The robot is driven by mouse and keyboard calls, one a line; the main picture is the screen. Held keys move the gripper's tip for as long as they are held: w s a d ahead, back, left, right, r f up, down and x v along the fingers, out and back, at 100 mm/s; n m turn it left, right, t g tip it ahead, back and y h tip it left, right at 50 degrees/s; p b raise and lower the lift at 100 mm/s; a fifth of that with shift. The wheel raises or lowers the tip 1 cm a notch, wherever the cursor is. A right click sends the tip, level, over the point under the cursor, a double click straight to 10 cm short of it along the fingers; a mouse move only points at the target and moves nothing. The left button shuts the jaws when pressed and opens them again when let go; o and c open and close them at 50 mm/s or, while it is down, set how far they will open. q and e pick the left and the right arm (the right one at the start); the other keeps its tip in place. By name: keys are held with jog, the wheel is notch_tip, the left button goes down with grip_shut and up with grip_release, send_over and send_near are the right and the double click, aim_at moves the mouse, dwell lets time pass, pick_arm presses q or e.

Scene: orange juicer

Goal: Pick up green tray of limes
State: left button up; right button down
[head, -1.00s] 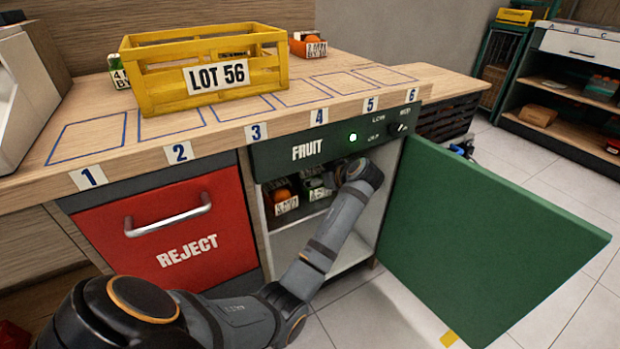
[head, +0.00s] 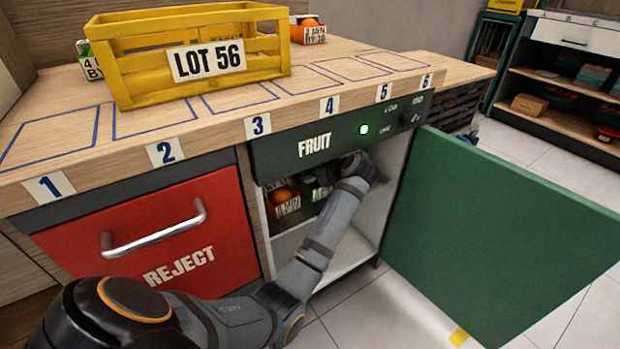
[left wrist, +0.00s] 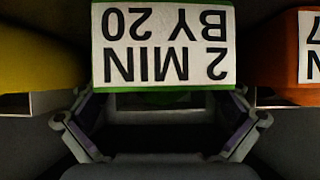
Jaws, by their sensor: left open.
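A green tray (head: 316,192) stands on the shelf inside the open FRUIT compartment, partly hidden behind my left arm. In the left wrist view the tray (left wrist: 163,88) appears upside down, with a white label reading "2 MIN BY 20". Only a small green curve shows below the label there; the limes are not clearly seen. My left gripper (left wrist: 160,122) is open, its fingers spread to either side of the tray's front. I cannot tell whether they touch it. In the head view the gripper is hidden inside the compartment. My right gripper is not in view.
An orange tray (head: 285,207) with oranges stands left of the green one. A yellow object (left wrist: 38,55) flanks it in the wrist view. The green door (head: 510,235) hangs open. A yellow LOT 56 crate (head: 150,80) and another green tray (head: 93,70) stand on the counter.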

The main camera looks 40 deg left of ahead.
pick_arm(q)
jog(key=shift+d+r, duration=0.2)
jog(key=shift+r, duration=0.1)
jog(key=c, duration=1.3)
